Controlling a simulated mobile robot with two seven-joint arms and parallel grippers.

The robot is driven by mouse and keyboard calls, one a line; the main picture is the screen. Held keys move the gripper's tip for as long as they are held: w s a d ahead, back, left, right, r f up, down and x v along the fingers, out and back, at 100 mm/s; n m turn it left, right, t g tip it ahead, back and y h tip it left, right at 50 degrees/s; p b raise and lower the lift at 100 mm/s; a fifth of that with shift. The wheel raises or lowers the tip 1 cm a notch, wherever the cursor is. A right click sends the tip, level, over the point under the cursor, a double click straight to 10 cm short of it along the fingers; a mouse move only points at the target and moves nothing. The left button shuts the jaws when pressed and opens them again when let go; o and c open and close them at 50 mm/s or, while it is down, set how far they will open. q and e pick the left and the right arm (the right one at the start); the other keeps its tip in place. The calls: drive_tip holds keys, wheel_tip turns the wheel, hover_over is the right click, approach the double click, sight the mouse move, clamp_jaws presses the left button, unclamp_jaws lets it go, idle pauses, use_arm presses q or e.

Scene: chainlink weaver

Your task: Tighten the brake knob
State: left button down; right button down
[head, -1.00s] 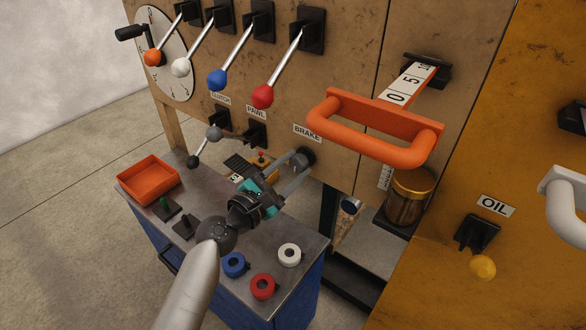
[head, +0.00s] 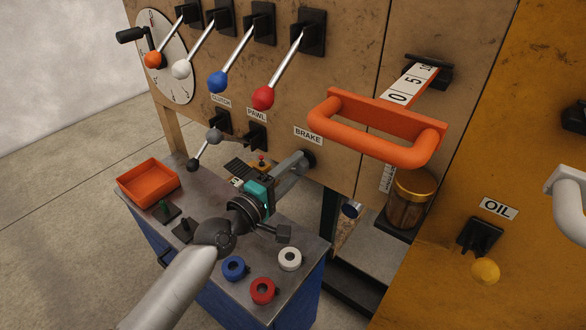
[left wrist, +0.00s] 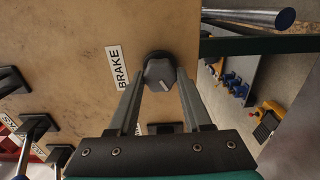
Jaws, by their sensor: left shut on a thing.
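The brake knob (left wrist: 158,73) is a dark grey knob with a pale mark on its face, on the brown panel beside the BRAKE label (left wrist: 116,66). In the head view the label (head: 308,136) shows above it, and the knob (head: 309,158) is partly hidden by my fingers. My left gripper (head: 300,164) reaches up to the panel. In the left wrist view its two fingertips (left wrist: 157,76) are on either side of the knob, shut on it. My right gripper is not in view.
An orange handle (head: 378,130) juts out to the right above the knob. Levers with red (head: 263,98) and blue (head: 217,82) balls hang above left. Below is a cart with an orange tray (head: 148,181) and rings in blue (head: 233,268), red (head: 263,291) and white (head: 290,259).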

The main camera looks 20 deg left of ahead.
use_arm(q)
drive_tip(key=shift+m, duration=1)
drive_tip(key=m+p, duration=0.1)
drive_tip(key=m, duration=0.1)
drive_tip(key=shift+r+m, duration=0.1)
drive_tip(key=shift+m, duration=0.3)
drive_tip(key=m+p, duration=0.2)
drive_tip(key=m, duration=0.2)
drive_tip(key=shift+p, duration=0.35)
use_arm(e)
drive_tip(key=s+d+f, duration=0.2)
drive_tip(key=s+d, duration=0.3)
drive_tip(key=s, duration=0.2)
use_arm(q)
drive_tip(key=shift+r+m+p, duration=0.1)
drive_tip(key=shift+m+p, duration=0.4)
drive_tip(key=shift+m, duration=0.7)
drive_tip(key=m+p, duration=0.2)
drive_tip(key=m, duration=0.1)
drive_tip(key=shift+d, duration=0.1)
drive_tip(key=shift+m+p, duration=0.5)
drive_tip(key=shift+m, duration=0.9)
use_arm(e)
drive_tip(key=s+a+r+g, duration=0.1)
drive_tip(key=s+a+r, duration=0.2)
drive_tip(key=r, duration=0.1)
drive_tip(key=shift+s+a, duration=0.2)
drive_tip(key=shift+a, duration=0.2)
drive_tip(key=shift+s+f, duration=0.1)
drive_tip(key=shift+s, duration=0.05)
